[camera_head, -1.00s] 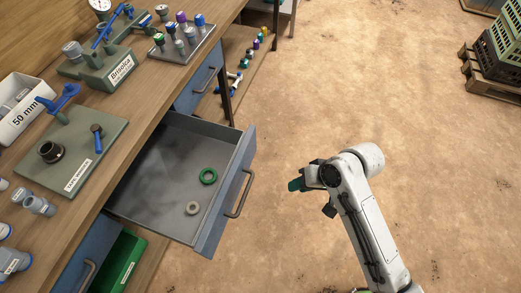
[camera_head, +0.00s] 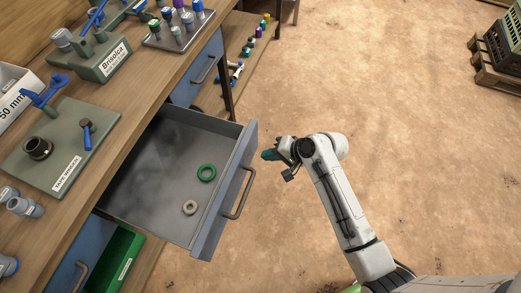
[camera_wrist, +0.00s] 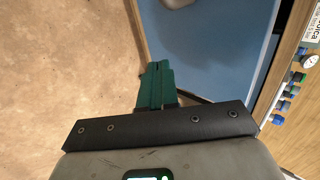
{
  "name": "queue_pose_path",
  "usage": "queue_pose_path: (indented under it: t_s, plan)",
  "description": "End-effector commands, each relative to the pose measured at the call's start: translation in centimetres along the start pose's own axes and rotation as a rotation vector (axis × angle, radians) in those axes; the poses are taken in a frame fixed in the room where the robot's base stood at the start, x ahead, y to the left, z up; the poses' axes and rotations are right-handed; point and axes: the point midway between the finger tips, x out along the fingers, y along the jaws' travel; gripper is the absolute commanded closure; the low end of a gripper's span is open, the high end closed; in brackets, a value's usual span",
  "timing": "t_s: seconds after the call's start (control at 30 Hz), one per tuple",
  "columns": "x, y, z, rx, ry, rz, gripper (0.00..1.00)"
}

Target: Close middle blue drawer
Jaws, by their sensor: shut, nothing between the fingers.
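The middle blue drawer (camera_head: 234,190) is pulled well out of the workbench. Its grey inside holds a green ring (camera_head: 206,172) and a pale ring (camera_head: 190,207). Its curved handle (camera_head: 241,195) is on the front panel. My gripper (camera_head: 270,154), with green fingers, is just to the right of the drawer front, near its far end, and looks apart from it. In the wrist view my gripper (camera_wrist: 155,85) is shut and empty, with the blue panel (camera_wrist: 205,60) of the drawer beside and beyond it.
Another blue drawer (camera_head: 203,72) farther along is shut. The benchtop holds a valve plate (camera_head: 62,145) and a fittings rack (camera_head: 180,30).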

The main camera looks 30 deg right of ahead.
Motion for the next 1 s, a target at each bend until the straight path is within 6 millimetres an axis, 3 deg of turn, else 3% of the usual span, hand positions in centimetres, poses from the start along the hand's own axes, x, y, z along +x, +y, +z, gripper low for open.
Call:
queue_pose_path:
  t_s: [0.03,0.2,0.77,1.0]
  plan:
    - [0.4,-1.0,0.0,-0.005,-0.001,-0.004,1.00]
    - [1.7,-2.0,0.0,-0.003,0.000,-0.002,1.00]
    - [2.2,-2.5,0.0,-0.003,0.001,-0.002,1.00]
    - [4.1,-4.3,0.0,-0.004,0.000,-0.004,1.00]
